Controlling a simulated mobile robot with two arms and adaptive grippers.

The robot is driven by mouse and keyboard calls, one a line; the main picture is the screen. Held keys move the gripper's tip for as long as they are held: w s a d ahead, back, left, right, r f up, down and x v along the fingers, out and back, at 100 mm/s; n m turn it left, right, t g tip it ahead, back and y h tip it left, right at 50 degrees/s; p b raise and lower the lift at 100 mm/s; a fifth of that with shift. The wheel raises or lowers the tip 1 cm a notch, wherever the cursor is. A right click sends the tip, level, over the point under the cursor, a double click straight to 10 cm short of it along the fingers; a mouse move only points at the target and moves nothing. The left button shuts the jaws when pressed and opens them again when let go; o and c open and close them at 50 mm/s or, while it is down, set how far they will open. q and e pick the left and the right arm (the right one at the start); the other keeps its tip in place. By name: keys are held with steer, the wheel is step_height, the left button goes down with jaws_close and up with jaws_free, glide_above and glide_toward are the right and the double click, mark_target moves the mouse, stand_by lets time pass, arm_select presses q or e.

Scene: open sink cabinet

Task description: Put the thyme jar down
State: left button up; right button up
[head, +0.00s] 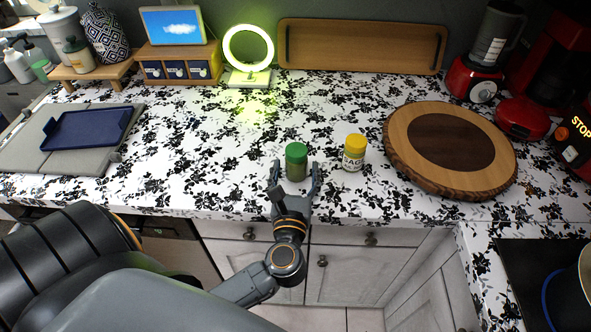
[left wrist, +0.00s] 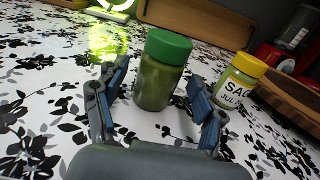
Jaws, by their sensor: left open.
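The thyme jar (head: 296,163), a glass jar with a green lid and green contents, stands upright on the floral countertop (head: 215,150) near its front edge. It also shows in the left wrist view (left wrist: 158,80), its base on the counter. My left gripper (head: 295,172) is open, with one finger on each side of the jar. In the left wrist view a gap shows between the jar and the fingers (left wrist: 160,100). My right gripper is not in view.
A yellow-lidded jar (head: 354,154) stands close to the right of the thyme jar. A round wooden board (head: 400,150) lies farther right. A ring light (head: 249,78) and a wooden tray (head: 360,47) are at the back. The counter left of the jar is clear.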

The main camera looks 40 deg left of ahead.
arm_select(q)
steer(key=b+v, duration=0.3)
steer(key=v, duration=0.9)
steer(key=shift+b, duration=0.3)
steer(key=shift+w+r, duration=0.1)
